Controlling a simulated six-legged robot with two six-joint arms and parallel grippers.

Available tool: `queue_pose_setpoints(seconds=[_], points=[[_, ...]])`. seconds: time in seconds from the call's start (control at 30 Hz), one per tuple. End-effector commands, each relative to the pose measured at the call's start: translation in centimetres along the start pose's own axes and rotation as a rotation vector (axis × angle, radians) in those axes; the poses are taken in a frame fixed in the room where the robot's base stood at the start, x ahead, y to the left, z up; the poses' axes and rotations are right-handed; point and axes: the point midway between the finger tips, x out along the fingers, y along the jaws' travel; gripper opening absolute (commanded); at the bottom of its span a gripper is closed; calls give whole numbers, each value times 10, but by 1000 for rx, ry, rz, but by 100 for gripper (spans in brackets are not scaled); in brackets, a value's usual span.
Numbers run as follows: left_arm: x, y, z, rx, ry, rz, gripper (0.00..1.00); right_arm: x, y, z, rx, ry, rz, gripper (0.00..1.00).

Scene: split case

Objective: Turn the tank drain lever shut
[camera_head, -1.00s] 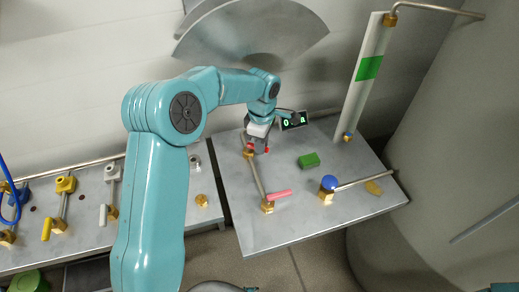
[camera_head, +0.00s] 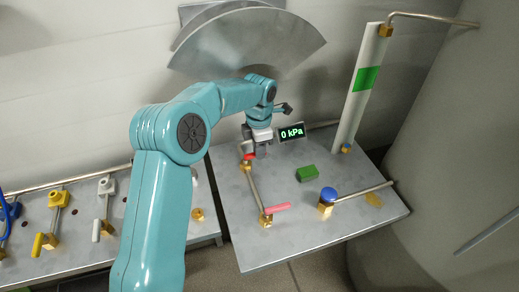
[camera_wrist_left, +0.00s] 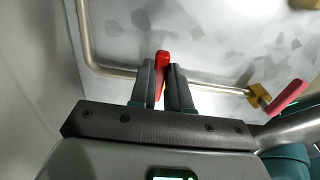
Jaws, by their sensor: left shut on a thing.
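A red lever (camera_head: 249,157) is on the pipe at the back left of the grey metal bench; it also shows upright in the left wrist view (camera_wrist_left: 162,62). My left gripper (camera_wrist_left: 162,88) is shut on the red lever, one finger on each side. A pink-red lever (camera_head: 277,207) sits on a brass valve (camera_head: 266,220) at the pipe's near end, apart from the gripper. Which lever is the tank drain is not marked. My right gripper is not in view.
A display (camera_head: 291,132) reads 0 kPa. A large tank (camera_head: 440,130) stands at right. Another bench with several valves (camera_head: 57,200) is left.

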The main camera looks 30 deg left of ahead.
Motion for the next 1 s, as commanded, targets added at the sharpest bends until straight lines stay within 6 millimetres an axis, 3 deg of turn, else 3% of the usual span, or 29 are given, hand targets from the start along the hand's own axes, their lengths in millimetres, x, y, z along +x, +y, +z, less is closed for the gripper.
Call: queue_pose_setpoints(seconds=[0.5, 0.53, 0.6, 1.0], points=[[0, 2, -2, -20, 2, 1, 0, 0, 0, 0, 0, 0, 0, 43], [0, 2, -1, -20, 2, 1, 27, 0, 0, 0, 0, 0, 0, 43], [0, 1, -1, -19, 2, 0, 43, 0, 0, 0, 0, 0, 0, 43], [0, 0, 0, -11, 1, 0, 43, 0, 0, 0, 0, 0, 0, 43]])
